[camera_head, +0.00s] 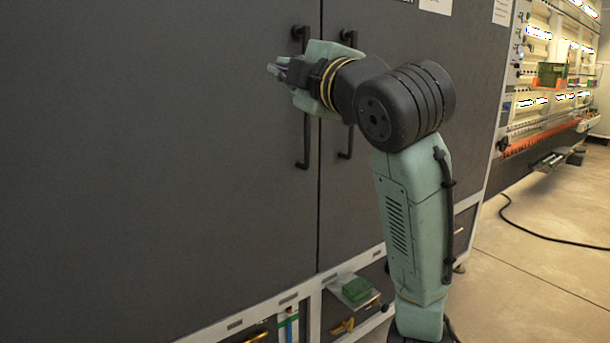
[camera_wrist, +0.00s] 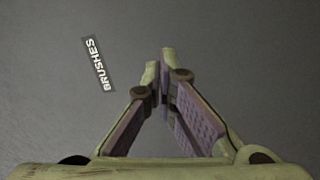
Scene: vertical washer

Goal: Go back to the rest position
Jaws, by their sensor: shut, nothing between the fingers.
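My gripper (camera_head: 277,70) is at the upper middle of the head view, pointing left in front of the dark cabinet doors. In the wrist view my gripper (camera_wrist: 163,80) has its two fingers meeting at the tips, with nothing between them. Behind the fingers is a plain grey surface with a dark label (camera_wrist: 98,64) reading "BRUSHES". The left door handle (camera_head: 306,130) and the right door handle (camera_head: 346,130) are partly hidden behind my gripper and wrist. I cannot tell the distance from the fingertips to the door.
Two large dark doors, left (camera_head: 150,160) and right (camera_head: 440,60), look closed. Below them, a small green box (camera_head: 356,289) sits on a ledge. A lit machine (camera_head: 545,90) stands at the back right. The floor (camera_head: 530,280) at right is open, with a black cable (camera_head: 545,236).

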